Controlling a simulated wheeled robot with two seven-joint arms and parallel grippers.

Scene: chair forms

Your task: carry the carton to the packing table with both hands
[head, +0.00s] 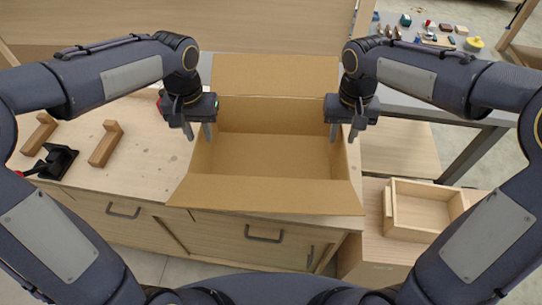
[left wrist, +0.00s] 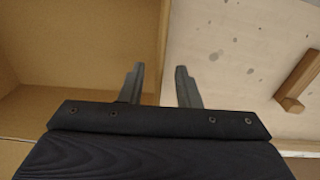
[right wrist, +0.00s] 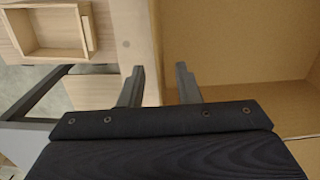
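The open, empty cardboard carton (head: 275,155) stands on a light wooden workbench (head: 85,150), with its front and back flaps folded out. My left gripper (head: 198,132) is at the carton's left side wall. In the left wrist view its fingers (left wrist: 160,85) are apart, with the wall edge (left wrist: 165,50) between them. My right gripper (head: 345,132) is at the right side wall. In the right wrist view its fingers (right wrist: 160,85) are apart, with the wall edge (right wrist: 154,45) between them. I cannot see either finger pressing on the cardboard. Which table is the packing table is not clear.
Wooden blocks (head: 105,143) and a black tool (head: 52,160) lie on the bench left of the carton. A wooden tray (head: 425,208) sits lower at the right. A grey table (head: 420,105) with several small items stands at the back right.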

